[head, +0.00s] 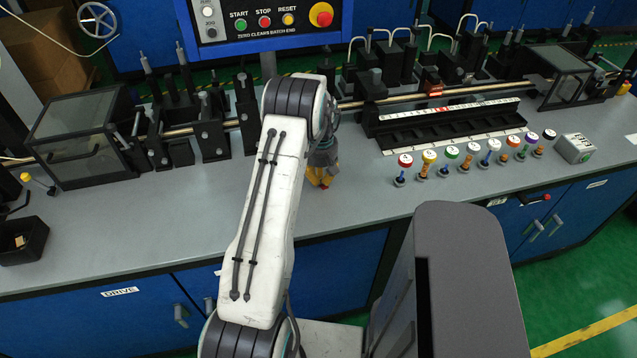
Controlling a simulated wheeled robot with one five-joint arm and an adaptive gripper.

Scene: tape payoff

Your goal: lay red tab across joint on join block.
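My gripper (322,178), with yellow-orange fingertips, points down over the bench left of a long dark block with a white strip. It is partly hidden by my arm, and I cannot tell whether its fingers are open or hold anything. The long dark block (450,133) looks like the join block. A white strip (480,107) runs along its upper back edge. A small red patch (436,109) shows on the strip and may be the red tab; it is too small to be sure. The joint is not clearly visible.
Several round-topped coloured pegs (450,153) stand in a row in front of the block. A grey-green box (574,148) stands at their right. A black bin (22,240) is at far left. Dark machinery (205,125) lines the bench's back. The front bench strip (130,225) is clear.

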